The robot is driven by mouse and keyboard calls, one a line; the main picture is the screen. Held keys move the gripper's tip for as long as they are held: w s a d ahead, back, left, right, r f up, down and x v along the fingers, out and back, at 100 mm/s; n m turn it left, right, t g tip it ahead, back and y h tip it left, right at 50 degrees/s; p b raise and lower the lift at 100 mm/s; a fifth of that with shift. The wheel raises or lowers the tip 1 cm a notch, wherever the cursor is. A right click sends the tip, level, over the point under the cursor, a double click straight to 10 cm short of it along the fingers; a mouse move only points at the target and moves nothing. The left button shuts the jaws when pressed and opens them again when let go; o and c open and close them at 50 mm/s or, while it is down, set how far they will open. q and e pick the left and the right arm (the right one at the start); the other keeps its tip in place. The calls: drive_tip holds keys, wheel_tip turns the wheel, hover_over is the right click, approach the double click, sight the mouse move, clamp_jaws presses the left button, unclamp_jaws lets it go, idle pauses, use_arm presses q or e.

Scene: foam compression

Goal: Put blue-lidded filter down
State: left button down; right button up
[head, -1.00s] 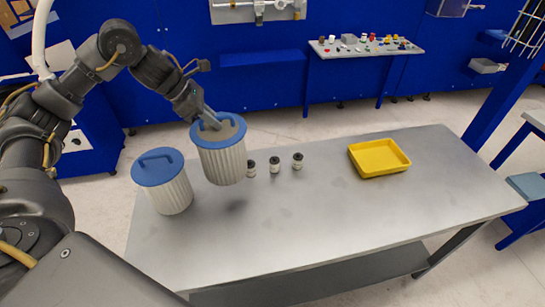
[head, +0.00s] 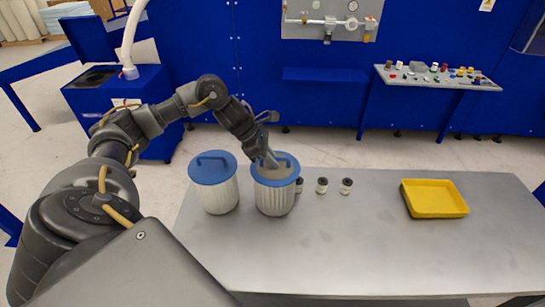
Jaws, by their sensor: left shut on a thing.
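My left gripper (head: 271,164) is shut on the top of a blue-lidded filter (head: 275,199) with a white pleated body. This filter is upright at the left part of the grey table (head: 350,245). Its base is at or very close to the tabletop; I cannot tell whether it touches. A second blue-lidded filter (head: 218,195) stands upright just to its left, with its lid handle free. A narrow gap seems to lie between the two. My right gripper is not in view.
Three small dark-capped jars stand just right of the held filter; its body partly hides the nearest one, and the farthest is this jar (head: 347,186). A yellow tray (head: 434,199) lies at the right. The table's front middle is clear.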

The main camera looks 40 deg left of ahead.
use_arm(q)
drive_tip(key=shift+d+f, duration=0.1)
drive_tip(key=c, duration=1.9)
unclamp_jaws()
drive_tip(key=shift+f, duration=0.15)
drive_tip(key=o, duration=0.4)
